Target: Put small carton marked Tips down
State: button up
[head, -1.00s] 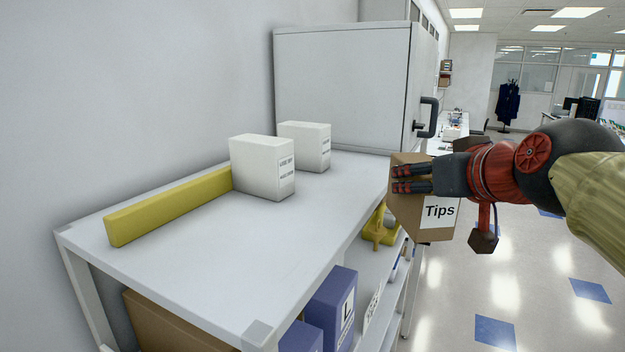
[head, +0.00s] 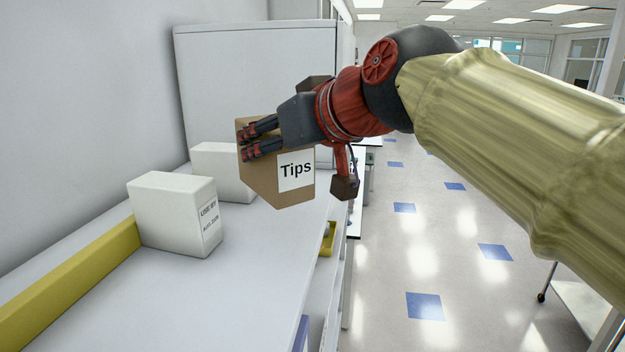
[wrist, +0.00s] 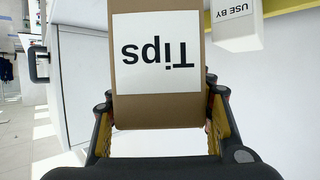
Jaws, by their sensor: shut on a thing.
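The small brown carton marked Tips (head: 268,184) is held in my gripper (head: 254,139), tilted in the head view, over the right part of the white shelf top (head: 240,290). My gripper is shut on it, with the fingers against its sides. In the wrist view the carton (wrist: 160,108) fills the upper middle with its label upside down, between my gripper's fingers (wrist: 160,115). Whether its underside touches the shelf top is hard to tell, but it appears raised above it.
Two white boxes stand on the shelf top, a nearer one (head: 172,212) and a farther one (head: 222,170) partly behind the carton. A yellow bar (head: 70,280) runs along the wall side. A large white cabinet (head: 255,75) stands behind. The front of the shelf top is clear.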

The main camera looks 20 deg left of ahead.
jog(key=w+a+f, duration=0.2)
jog(key=f, duration=0.1)
jog(key=w+a+f+p, duration=0.1)
jog(key=w+a+f, duration=0.1)
jog(key=shift+f, duration=0.25)
jog(key=f, duration=0.3)
jog(key=shift+w+a+p, duration=0.2)
jog(key=shift+a+p, duration=0.05)
jog(key=shift+p, duration=0.05)
jog(key=shift+d+f, duration=0.1)
jog(key=shift+f, duration=0.3)
jog(key=shift+f, duration=0.2)
jog(key=o, duration=1.4)
jog(key=shift+r, duration=0.1)
